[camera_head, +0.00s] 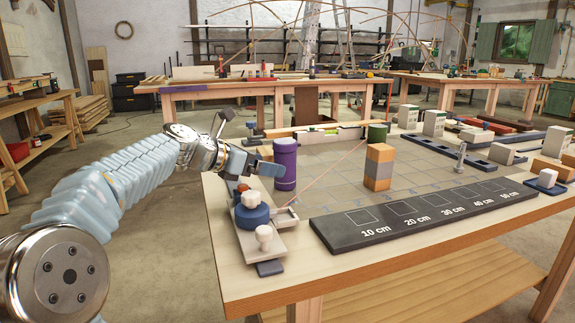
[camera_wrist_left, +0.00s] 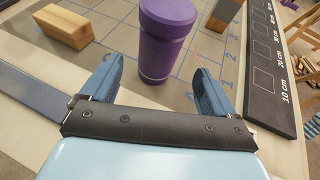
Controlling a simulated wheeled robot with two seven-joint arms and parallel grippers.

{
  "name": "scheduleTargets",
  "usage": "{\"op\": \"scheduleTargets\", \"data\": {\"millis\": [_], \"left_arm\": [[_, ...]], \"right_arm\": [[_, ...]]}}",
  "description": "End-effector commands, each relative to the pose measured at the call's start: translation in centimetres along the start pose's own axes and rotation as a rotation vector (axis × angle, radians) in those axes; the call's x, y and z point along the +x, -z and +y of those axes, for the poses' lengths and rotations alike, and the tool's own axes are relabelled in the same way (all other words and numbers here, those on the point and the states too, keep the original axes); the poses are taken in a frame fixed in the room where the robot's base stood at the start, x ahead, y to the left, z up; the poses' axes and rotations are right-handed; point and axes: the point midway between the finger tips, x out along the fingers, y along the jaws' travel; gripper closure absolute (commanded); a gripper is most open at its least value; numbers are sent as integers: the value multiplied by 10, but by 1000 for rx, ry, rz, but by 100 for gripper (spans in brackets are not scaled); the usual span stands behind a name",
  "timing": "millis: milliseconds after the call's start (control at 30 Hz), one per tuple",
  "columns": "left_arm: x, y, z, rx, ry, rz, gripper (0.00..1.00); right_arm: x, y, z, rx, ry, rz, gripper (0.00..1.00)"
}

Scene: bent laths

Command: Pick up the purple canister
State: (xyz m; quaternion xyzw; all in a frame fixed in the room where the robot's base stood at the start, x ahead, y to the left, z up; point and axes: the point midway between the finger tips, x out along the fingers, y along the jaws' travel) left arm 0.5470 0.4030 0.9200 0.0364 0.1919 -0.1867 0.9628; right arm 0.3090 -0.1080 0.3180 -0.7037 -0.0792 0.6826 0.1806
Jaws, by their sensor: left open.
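The purple canister (camera_head: 285,165) stands upright on the grey gridded board near the left side of the workbench. It also shows in the left wrist view (camera_wrist_left: 163,45), just ahead of the finger tips and roughly centred between them. My left gripper (camera_head: 262,160) reaches in from the left, beside the canister; in the wrist view (camera_wrist_left: 160,82) its two blue fingers are spread apart with nothing held between them. My right gripper is not in view.
A dark marked plate (camera_head: 420,212) lies along the front. A tray with a blue knob (camera_head: 252,213) sits below my gripper. A wooden block (camera_wrist_left: 61,27) lies left of the canister.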

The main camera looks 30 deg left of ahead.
Motion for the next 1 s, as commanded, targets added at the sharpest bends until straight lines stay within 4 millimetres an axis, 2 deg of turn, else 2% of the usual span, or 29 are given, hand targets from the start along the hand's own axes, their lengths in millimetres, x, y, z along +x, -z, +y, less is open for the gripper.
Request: {"op": "scheduleTargets", "data": {"millis": [100,267,500,600,800,867,1000], "left_arm": [[16,0,0,1,0,1,11],[29,-1,1,1,0,1,11],[66,-5,2,1,0,0,11],[73,-5,2,1,0,0,11],[73,-5,2,1,-1,0,11],[73,-5,2,1,-1,0,19],[73,-5,2,1,-1,0,40]], "right_arm": [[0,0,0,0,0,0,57],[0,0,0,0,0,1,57],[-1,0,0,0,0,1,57],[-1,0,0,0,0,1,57],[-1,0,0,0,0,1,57],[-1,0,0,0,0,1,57],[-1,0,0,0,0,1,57]]}}
